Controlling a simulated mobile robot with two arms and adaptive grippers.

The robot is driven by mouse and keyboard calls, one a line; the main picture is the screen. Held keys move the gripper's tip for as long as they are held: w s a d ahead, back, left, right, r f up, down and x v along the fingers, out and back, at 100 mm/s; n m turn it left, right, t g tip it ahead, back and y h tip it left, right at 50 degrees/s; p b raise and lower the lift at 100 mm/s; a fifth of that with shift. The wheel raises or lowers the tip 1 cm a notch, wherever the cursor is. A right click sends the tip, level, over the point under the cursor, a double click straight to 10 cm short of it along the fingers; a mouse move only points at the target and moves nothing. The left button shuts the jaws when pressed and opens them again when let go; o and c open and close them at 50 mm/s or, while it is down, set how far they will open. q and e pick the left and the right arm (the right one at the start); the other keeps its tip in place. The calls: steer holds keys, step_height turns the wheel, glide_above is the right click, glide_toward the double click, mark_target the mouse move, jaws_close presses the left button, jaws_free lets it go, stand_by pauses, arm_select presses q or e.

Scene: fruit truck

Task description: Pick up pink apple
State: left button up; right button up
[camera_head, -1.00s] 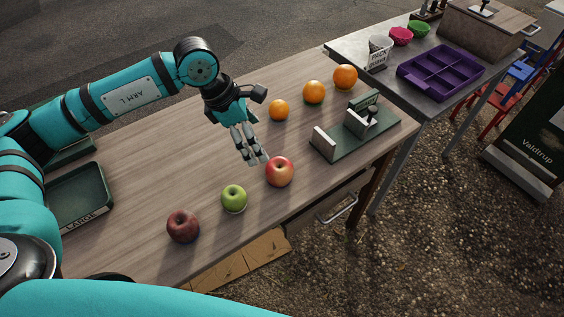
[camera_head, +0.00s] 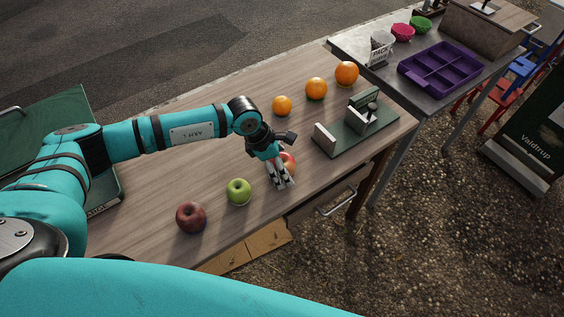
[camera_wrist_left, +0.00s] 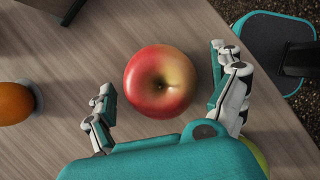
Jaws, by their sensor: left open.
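The pink apple (camera_wrist_left: 160,82), red-pink with a yellowish patch, sits on the wooden table near its front edge. In the head view the apple (camera_head: 289,161) is partly hidden behind my left gripper (camera_head: 284,184). In the left wrist view my left gripper (camera_wrist_left: 168,87) is open, with one finger on each side of the apple and visible gaps between. The fingers do not appear to touch it. My right gripper does not show.
A green apple (camera_head: 239,191) and a dark red apple (camera_head: 191,217) stand left of the gripper. Several oranges (camera_head: 316,88) lie farther back. A green stand (camera_head: 352,132) is to the right. A purple tray (camera_head: 441,70) rests on the grey table.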

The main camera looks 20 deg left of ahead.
arm_select(q)
steer(key=shift+d+f, duration=0.1)
steer(key=shift+f, duration=0.05)
steer(key=c, duration=1.4)
steer(key=shift+r, duration=0.2)
